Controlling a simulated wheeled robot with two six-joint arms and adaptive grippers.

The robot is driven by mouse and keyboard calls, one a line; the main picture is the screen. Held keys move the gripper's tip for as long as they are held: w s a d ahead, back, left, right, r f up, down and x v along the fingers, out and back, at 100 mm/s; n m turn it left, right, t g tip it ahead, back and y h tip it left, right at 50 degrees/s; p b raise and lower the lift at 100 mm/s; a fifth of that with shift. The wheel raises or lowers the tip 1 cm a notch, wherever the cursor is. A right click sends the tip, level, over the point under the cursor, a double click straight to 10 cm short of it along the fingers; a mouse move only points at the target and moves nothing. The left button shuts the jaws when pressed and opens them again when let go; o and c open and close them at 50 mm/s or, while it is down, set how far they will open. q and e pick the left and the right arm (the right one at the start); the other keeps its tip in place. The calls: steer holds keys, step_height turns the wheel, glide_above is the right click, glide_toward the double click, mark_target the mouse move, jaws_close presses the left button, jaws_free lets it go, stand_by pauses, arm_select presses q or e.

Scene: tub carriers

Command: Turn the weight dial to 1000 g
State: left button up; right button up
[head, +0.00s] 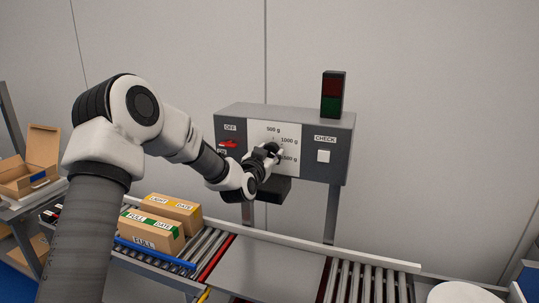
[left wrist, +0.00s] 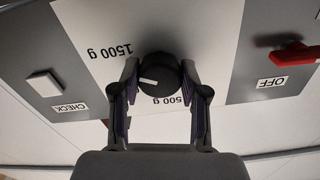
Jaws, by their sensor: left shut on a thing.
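The weight dial (left wrist: 160,70) is a black round knob with a white mark, on a white plate (head: 262,127) of the grey control box. My left gripper (head: 270,150) is shut on the dial, one finger on each side, as the left wrist view shows (left wrist: 160,88). In that upside-down view the white mark lies at the dial's lower left. The labels 500 g (head: 273,129) and 1000 g (head: 290,140) show in the head view. The 1500 g label (left wrist: 110,50) is clear in the wrist view, where 1000 g is hidden. My right gripper is out of view.
The box also bears a red OFF/ON switch (head: 228,144), a white CHECK button (head: 323,156) and a dark red-green lamp (head: 333,95). Below, a roller conveyor (head: 210,243) carries cartons (head: 150,231) at left.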

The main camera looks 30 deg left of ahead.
arm_select(q)
steer(key=n+b, duration=0.7)
steer(key=shift+f, duration=0.1)
steer(key=n+b, duration=0.2)
steer(key=n, duration=0.1)
steer(key=shift+b, duration=0.4)
steer(key=shift+d+r+n+b, duration=0.1)
steer(key=shift+r+n+b, duration=0.1)
steer(key=shift+n+b, duration=0.4)
steer(key=shift+r, duration=0.1)
steer(key=o, duration=1.1)
steer(key=shift+o, duration=0.2)
steer(key=v, duration=1.2)
